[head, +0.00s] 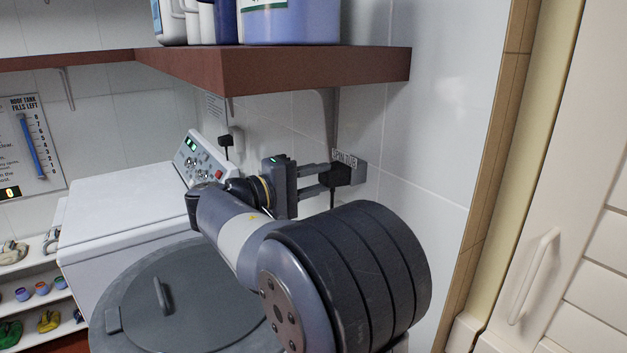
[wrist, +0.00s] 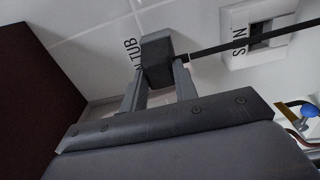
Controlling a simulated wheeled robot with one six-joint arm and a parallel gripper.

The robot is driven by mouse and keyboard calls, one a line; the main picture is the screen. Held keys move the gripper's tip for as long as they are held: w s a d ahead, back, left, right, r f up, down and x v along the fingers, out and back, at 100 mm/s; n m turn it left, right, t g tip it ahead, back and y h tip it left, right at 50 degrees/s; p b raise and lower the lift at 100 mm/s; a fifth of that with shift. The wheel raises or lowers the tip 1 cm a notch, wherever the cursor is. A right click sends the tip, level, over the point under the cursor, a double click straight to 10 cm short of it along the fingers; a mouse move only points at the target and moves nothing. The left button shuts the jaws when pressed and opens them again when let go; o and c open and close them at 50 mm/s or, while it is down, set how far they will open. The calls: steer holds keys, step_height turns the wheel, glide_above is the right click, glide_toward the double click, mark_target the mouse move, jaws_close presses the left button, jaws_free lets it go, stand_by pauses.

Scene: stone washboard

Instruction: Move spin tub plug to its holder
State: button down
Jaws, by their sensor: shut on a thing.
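My gripper (head: 325,181) is shut on a dark block-shaped plug (head: 343,175), held close to the tiled wall under a "SPIN TUB" label (head: 345,158). In the wrist view, the plug (wrist: 157,62) sits between the two grey fingers, with part of the label (wrist: 132,50) beside it. A black cable (wrist: 225,47) runs from beside the plug to the upper right. A grey piece (head: 360,173) shows at the wall right behind the plug; the holder is not clear, and I cannot tell whether the plug touches it.
A red-brown shelf (head: 280,72) with bottles overhangs the arm. A white machine (head: 130,205) and a grey round lid (head: 175,300) lie to the left and below. A white wall box (wrist: 262,35) is right of the plug in the wrist view. A louvred door (head: 560,200) stands right.

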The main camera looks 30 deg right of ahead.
steer(key=shift+d, duration=0.1)
steer(key=c, duration=1)
jaws_free()
steer(key=a+b, duration=0.1)
steer(key=a, duration=0.9)
steer(key=shift+s+a, duration=0.1)
steer(key=shift+a, duration=0.25)
steer(key=d+p, duration=0.1)
steer(key=d, duration=0.9)
steer(key=shift+d, duration=0.4)
steer(key=shift+a, duration=0.35)
steer(key=shift+d, duration=0.15)
